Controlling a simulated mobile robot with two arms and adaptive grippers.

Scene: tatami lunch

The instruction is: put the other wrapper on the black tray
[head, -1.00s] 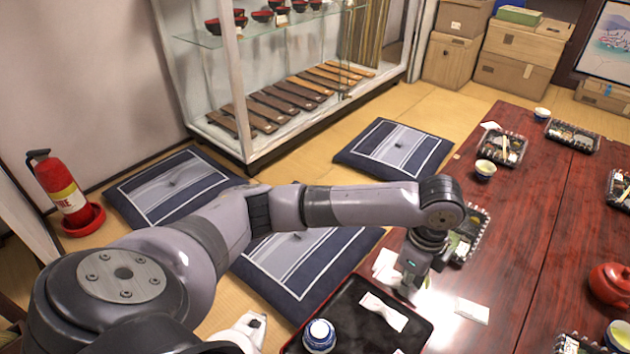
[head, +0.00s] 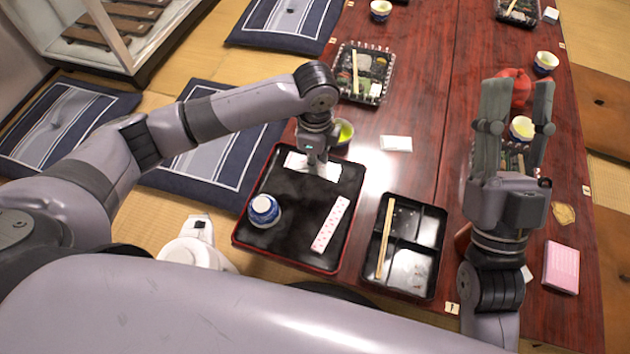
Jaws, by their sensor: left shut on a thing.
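The black tray (head: 292,245) with a red rim lies on the table's near left edge. A white wrapper with pinkish marks (head: 330,224) lies on its right part. My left gripper (head: 319,160) points down over the tray's far edge, shut on a flat white wrapper (head: 299,162). The gripper hides part of this wrapper, and I cannot tell whether it touches the tray. My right gripper (head: 516,88) is raised over the table to the right, fingers apart, empty.
A blue-and-white cup (head: 264,209) stands on the tray's left. A compartment box (head: 430,228) with chopsticks is right of the tray. A green tea cup (head: 344,129) sits just behind my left gripper. A white packet (head: 396,143) and a pink block (head: 562,266) lie on the table.

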